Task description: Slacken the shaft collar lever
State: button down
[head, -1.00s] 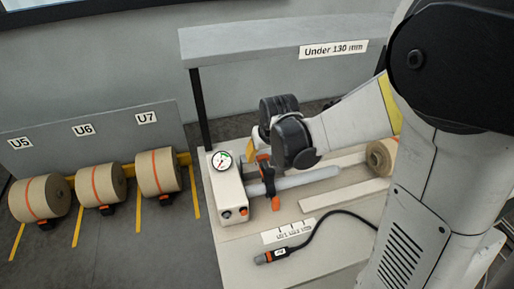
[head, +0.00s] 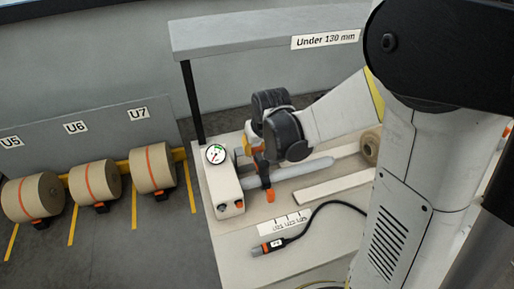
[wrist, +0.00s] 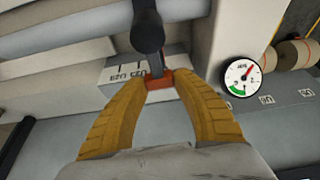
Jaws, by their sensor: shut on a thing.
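The shaft collar lever (head: 264,172) shows orange and dark on the pale shaft (head: 305,172), just right of the box with the dial. In the wrist view a dark rounded part with a thin stem (wrist: 155,62) runs down to a red-orange block (wrist: 160,82). My gripper (wrist: 160,87) has its two ribbed yellow fingers closed on this block, one fingertip at each side. In the head view my gripper (head: 252,138) reaches in from the right above the shaft, and its dark body hides part of the collar.
A gauge (head: 215,154) sits on the pale box (head: 226,188) at the bench's left end. A dark cable with an orange-ended connector (head: 268,246) lies in front. Kraft rolls (head: 90,182) stand at the left below unit labels. An overhead beam (head: 240,38) crosses behind.

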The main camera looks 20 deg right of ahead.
jog(key=shift+a, duration=0.1)
jog(key=n, duration=0.1)
jog(key=a+n+y, duration=0.1)
jog(key=shift+s+a+f+n, duration=0.1)
jog(key=shift+s+a+n, duration=0.1)
jog(key=shift+n, duration=0.2)
jog(key=shift+s+a+n+g+y+b, duration=0.2)
jog(key=shift+s+a+n+g+y, duration=0.45)
jog(key=shift+n, duration=1.2)
jog(key=shift+s+a+n+g+y+b, duration=0.35)
jog(key=shift+s+a+n, duration=0.4)
jog(key=shift+n, duration=1.05)
jog(key=shift+s+a+n+g+y+b, duration=0.1)
jog(key=shift+s+a+n+g+y, duration=0.55)
jog(key=shift+n, duration=1.2)
jog(key=shift+a, duration=0.1)
jog(key=c, duration=0.9)
grip_release()
jog(key=shift+w, duration=0.1)
jog(key=shift+c, duration=0.2)
